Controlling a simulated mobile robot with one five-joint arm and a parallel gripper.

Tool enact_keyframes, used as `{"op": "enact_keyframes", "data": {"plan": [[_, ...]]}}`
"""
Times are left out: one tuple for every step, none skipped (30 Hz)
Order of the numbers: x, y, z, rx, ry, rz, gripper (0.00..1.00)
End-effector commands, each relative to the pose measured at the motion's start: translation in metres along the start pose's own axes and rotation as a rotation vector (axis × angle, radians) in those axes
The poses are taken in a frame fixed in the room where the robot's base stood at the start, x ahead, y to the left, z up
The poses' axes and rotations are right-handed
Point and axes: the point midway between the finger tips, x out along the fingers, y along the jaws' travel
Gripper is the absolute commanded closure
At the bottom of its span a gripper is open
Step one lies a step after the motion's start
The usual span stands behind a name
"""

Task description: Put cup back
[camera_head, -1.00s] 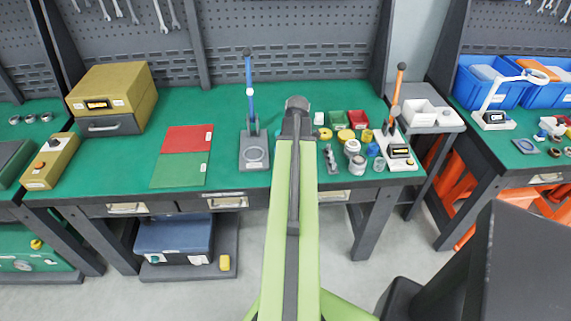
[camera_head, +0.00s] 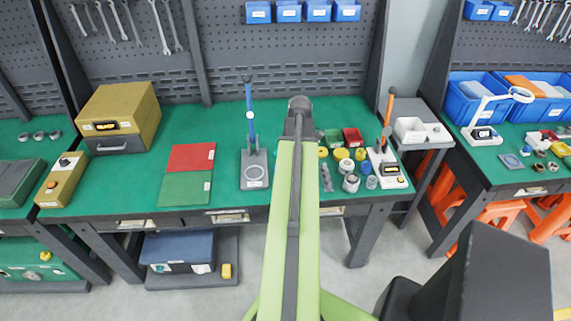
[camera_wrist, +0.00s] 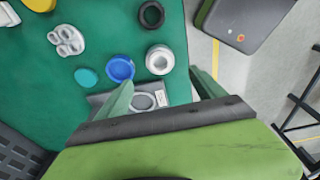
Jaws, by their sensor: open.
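My gripper (camera_wrist: 163,90) is open in the wrist view, its two green fingers apart. Between and below them lies a grey plate (camera_wrist: 174,91) with a pale ring-shaped part (camera_wrist: 142,101) on it; nothing is visibly held. Cup-like round parts stand on the green bench just beyond: a blue one (camera_wrist: 120,68) and a white one (camera_wrist: 160,59). I cannot tell which is the task's cup. In the head view, white round parts (camera_head: 351,183) stand in a cluster right of my arm. My fingertips are hidden there.
A blue-handled press (camera_head: 254,170) stands left of my arm, and an orange-handled one (camera_head: 388,168) stands right. Red and green mats (camera_head: 188,172) and a yellow box (camera_head: 120,115) lie left. A black ring (camera_wrist: 151,15) and a white lobed part (camera_wrist: 67,40) lie near the cups.

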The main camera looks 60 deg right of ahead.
Motion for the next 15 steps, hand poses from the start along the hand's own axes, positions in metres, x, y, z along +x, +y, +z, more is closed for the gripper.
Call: {"op": "enact_keyframes", "data": {"plan": [[-0.0172, 0.0001, -0.0013, 0.000, 0.000, 0.000, 0.21], [-0.0200, 0.0001, -0.0011, 0.000, 0.000, 0.000, 0.21], [-0.0226, 0.0000, -0.0010, -0.001, 0.000, 0.000, 0.21], [-0.0236, 0.0000, -0.0008, -0.001, 0.000, 0.000, 0.21], [-0.0240, 0.0000, -0.0007, -0.001, 0.000, 0.000, 0.21], [-0.0237, 0.0000, -0.0005, -0.001, 0.000, 0.000, 0.21], [-0.0232, 0.0000, -0.0004, -0.001, 0.000, 0.000, 0.21], [-0.0225, 0.0000, -0.0003, -0.001, 0.000, 0.000, 0.21], [-0.0217, 0.0000, -0.0002, -0.001, 0.000, 0.000, 0.21], [-0.0214, 0.0000, -0.0002, -0.001, 0.000, 0.000, 0.21], [-0.0214, 0.0000, -0.0002, -0.001, 0.000, 0.000, 0.21], [-0.0213, 0.0000, -0.0002, -0.001, 0.000, 0.000, 0.21], [-0.0213, 0.0000, -0.0003, -0.001, 0.000, 0.000, 0.21], [-0.0212, 0.0000, -0.0010, -0.001, 0.000, 0.000, 0.21], [-0.0205, -0.0002, -0.0052, 0.001, -0.001, -0.001, 0.21]]}}
